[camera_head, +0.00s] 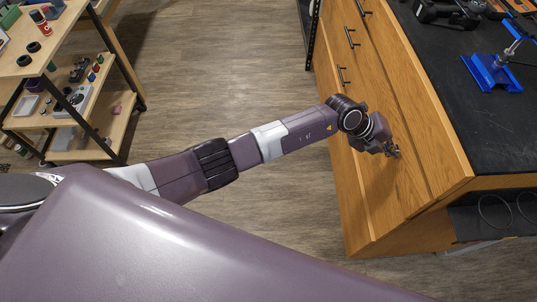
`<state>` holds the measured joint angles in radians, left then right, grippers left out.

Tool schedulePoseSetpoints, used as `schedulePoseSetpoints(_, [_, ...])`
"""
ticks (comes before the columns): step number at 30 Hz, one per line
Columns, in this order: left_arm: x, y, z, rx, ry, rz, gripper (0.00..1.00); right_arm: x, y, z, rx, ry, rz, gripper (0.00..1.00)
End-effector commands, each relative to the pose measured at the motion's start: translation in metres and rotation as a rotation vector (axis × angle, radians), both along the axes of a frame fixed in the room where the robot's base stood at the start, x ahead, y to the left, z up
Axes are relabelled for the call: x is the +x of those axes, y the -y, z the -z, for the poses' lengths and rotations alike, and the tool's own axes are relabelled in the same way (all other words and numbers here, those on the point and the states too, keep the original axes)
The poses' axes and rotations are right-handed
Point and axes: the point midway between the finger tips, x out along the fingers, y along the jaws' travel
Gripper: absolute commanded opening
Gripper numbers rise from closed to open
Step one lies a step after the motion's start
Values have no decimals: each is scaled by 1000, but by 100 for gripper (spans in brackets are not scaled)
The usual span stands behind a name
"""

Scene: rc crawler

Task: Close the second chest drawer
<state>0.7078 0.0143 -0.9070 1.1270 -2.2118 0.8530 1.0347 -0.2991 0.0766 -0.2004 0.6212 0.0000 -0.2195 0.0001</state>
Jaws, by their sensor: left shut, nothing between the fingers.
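The wooden chest (418,120) stands at the right with a dark top. Its drawer fronts face left and carry dark bar handles: an upper handle (364,8), a middle handle (351,37) and a lower handle (343,76). The fronts look close to flush; I cannot tell whether the second drawer is slightly out. My left gripper (392,152) is shut and empty, close against the chest front toward its near end. I cannot tell if its fingertips touch the wood. My left wrist hides part of the lower fronts. My right gripper is out of view.
On the chest top are a blue vise-like tool (491,72) and a black case (446,12). A wooden shelf unit (122,115) with small items stands at the left. The wooden floor (225,60) between them is clear.

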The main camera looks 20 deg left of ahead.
Motion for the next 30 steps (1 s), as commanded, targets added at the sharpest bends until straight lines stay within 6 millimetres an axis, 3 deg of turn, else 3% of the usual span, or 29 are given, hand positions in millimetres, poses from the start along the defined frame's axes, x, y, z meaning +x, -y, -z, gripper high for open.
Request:
schedulePoseSetpoints(10, [4,10,-1,-2,1,1,0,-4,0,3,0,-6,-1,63])
schedulePoseSetpoints(30, [7,4,-1,-2,2,0,0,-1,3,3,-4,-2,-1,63])
